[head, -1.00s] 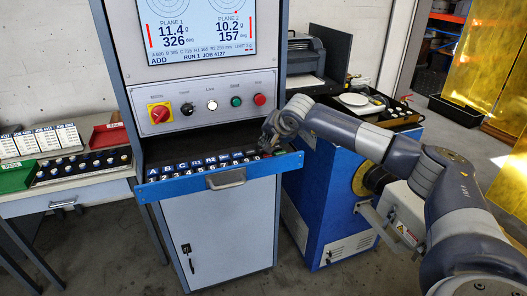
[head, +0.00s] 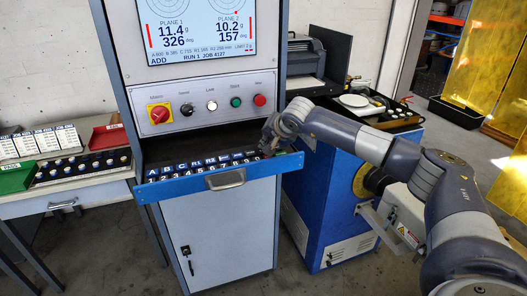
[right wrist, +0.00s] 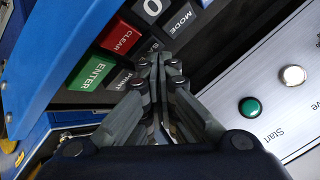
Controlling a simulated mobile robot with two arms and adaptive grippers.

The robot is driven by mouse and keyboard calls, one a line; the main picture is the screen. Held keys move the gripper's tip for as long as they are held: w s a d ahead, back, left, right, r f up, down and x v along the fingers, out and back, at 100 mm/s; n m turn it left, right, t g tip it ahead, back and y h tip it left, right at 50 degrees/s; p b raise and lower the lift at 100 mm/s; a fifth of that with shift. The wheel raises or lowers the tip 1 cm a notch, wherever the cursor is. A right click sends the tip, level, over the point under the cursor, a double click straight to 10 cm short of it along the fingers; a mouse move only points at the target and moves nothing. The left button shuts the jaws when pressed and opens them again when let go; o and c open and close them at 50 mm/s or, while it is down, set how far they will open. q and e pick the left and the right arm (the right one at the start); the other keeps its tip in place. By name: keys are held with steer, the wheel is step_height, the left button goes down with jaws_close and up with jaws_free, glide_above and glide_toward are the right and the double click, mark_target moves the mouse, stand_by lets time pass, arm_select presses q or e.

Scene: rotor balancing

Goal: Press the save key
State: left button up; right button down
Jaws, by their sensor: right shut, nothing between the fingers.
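The keyboard drawer (head: 226,179) is pulled out below the screen, with rows of dark and blue keys. In the right wrist view, the green ENTER key (right wrist: 93,72), the red CLEAR key (right wrist: 120,38), the MODE key (right wrist: 181,20) and the 0 key (right wrist: 152,8) show. A dark key (right wrist: 148,45) beside CLEAR has a label mostly hidden by my fingertips, so I cannot read it in full. My right gripper (right wrist: 159,62) is shut and empty, its tips at or just over this dark key; contact cannot be told. It is at the drawer's right end (head: 269,138). My left gripper is out of view.
The screen (head: 197,28) shows two planes' readings above a panel with a red knob (head: 159,113) and several buttons. The green Start button (right wrist: 250,108) lies right of my fingers. A side table (head: 70,190) stands left, a blue machine (head: 325,215) right.

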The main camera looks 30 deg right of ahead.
steer(key=shift+f, duration=0.25)
stand_by(0.3)
steer(key=shift+r+p, duration=0.4)
steer(key=shift+r, duration=0.55)
steer(key=shift+r, duration=0.1)
steer(key=shift+r+p, duration=1.65)
steer(key=shift+r, duration=0.8)
steer(key=shift+a+f, duration=0.1)
